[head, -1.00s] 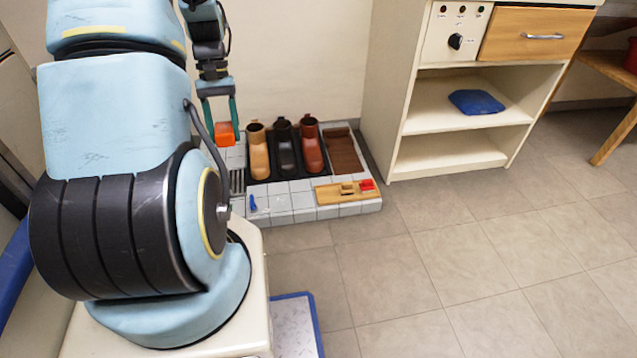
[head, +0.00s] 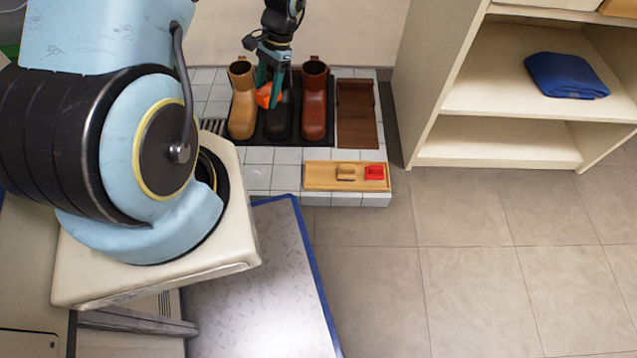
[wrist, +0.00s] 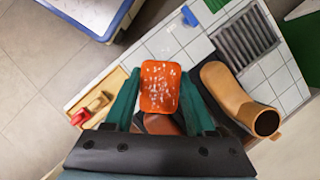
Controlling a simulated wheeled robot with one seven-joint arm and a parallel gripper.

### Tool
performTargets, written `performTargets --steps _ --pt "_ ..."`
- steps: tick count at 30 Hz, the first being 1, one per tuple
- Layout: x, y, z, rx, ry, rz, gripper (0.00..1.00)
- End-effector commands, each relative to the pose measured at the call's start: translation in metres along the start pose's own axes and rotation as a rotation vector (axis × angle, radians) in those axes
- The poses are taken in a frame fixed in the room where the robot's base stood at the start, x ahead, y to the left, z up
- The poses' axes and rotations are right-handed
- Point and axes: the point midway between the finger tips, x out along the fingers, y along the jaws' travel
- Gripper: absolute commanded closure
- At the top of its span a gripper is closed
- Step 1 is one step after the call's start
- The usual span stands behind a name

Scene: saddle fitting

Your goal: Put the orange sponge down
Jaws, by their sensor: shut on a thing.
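The orange sponge (wrist: 160,87) is between the green fingers of my gripper (wrist: 160,100) in the wrist view, with pale specks on its face. In the head view the sponge (head: 264,96) is partly hidden by my gripper (head: 270,88), which is shut on it. There they overlap the dark middle boot (head: 279,122); I cannot tell whether the sponge touches it. The tan boot (head: 243,105) stands left and the red-brown boot (head: 314,100) right. The tan boot also shows right of my gripper in the wrist view (wrist: 235,95).
A wooden tray (head: 318,178) with a tan piece and a red piece (head: 374,172) lies at the tiled platform's front. A brown tray (head: 356,115) is right of the boots. A slotted grate (wrist: 245,40) lies beyond the tan boot. White tiles (head: 270,157) before the boots are bare.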

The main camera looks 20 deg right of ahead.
Motion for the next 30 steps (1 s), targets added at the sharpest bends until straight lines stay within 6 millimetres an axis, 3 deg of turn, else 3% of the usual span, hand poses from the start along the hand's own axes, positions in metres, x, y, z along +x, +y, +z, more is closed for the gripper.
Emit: performTargets --steps 1,6,12,20,30 --pt "0.034 0.02 -0.026 0.114 -0.006 -0.045 1.0" --pt "0.094 0.074 -0.08 0.445 -0.006 -0.182 1.0" --pt "0.133 0.115 -0.109 0.674 -0.004 -0.281 1.0" --pt "0.155 0.129 -0.121 0.747 -0.001 -0.313 1.0" --pt "0.204 0.128 -0.141 0.745 -0.002 -0.312 1.0"
